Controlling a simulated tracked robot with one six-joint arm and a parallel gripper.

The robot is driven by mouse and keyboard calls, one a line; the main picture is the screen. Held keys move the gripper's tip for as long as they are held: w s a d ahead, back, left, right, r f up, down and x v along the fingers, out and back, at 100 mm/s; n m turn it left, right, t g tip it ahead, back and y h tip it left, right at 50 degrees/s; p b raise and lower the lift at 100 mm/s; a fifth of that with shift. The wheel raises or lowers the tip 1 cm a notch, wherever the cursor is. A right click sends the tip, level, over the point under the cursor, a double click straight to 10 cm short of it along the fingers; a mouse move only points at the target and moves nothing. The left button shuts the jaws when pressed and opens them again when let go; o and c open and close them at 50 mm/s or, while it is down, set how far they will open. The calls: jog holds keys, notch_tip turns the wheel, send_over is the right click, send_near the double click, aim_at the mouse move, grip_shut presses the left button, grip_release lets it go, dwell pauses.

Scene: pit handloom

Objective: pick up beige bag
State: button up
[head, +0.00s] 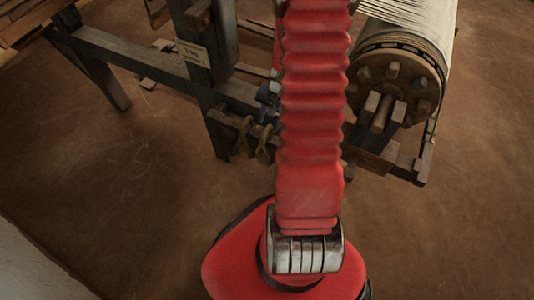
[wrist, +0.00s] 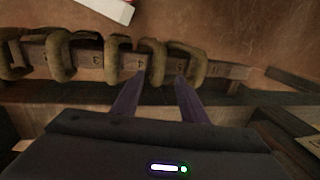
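I cannot make out a beige bag in either view. In the wrist view my gripper (wrist: 160,80) has two dark purple fingers standing apart, with nothing held between them. The fingertips point at a wooden rail (wrist: 90,61) with numbers on it. Several thick olive-brown loops hang around this rail, and one loop (wrist: 152,62) shows between and just beyond the fingertips. I cannot tell whether the fingers touch it. In the head view my red arm reaches toward the loom and hides most of the gripper.
A dark wooden loom frame (head: 95,42) fills the upper part of the head view. A round wooden beam end (head: 418,72) wound with pale threads is at right. Olive loops (head: 264,143) hang by the frame. A white block (wrist: 108,9) shows in the wrist view. The brown floor at left is clear.

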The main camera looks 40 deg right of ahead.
aim_at(267, 129)
jog(key=shift+w+f, duration=0.2)
jog(key=shift+f, duration=0.95)
jog(key=shift+w+f, duration=0.2)
jog(key=shift+f, duration=0.95)
jog(key=shift+c, duration=0.4)
grip_shut()
